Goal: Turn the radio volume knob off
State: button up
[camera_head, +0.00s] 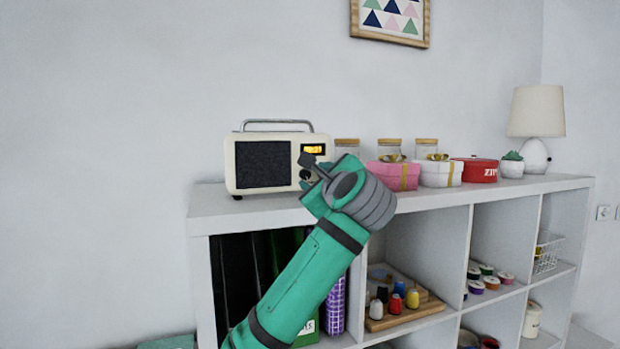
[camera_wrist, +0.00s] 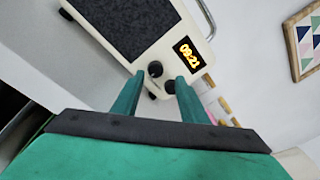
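The cream radio (camera_head: 291,158) with a dark speaker grille and a carry handle stands on top of the white cabinet at its left end. Its amber display is lit, and it also shows tilted in the wrist view (camera_wrist: 130,62). Below the display, the wrist view shows one dark round knob (camera_wrist: 155,69) and a second dark knob (camera_wrist: 170,86). My gripper (camera_head: 312,170) is in front of the radio's right side and partly hides the knobs in the head view. In the wrist view my gripper (camera_wrist: 160,76) is open, with the knobs between or just beyond its fingertips; contact cannot be told.
Right of the radio, the cabinet top (camera_head: 480,191) holds glass jars, a pink gift box (camera_head: 392,175), a white gift box (camera_head: 440,173), a red tin (camera_head: 476,169), a small plant and a lamp (camera_head: 537,115). Spools fill shelves below. Bare wall lies left.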

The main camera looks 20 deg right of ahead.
jog(key=shift+w+a, duration=0.8)
jog(key=shift+d, duration=0.15)
jog(key=c, duration=0.6)
grip_shut()
jog(key=shift+a, duration=0.25)
jog(key=shift+s+d, duration=0.15)
jog(key=shift+d, duration=0.15)
jog(key=shift+d+f+n, duration=0.1)
jog(key=shift+n, duration=0.2)
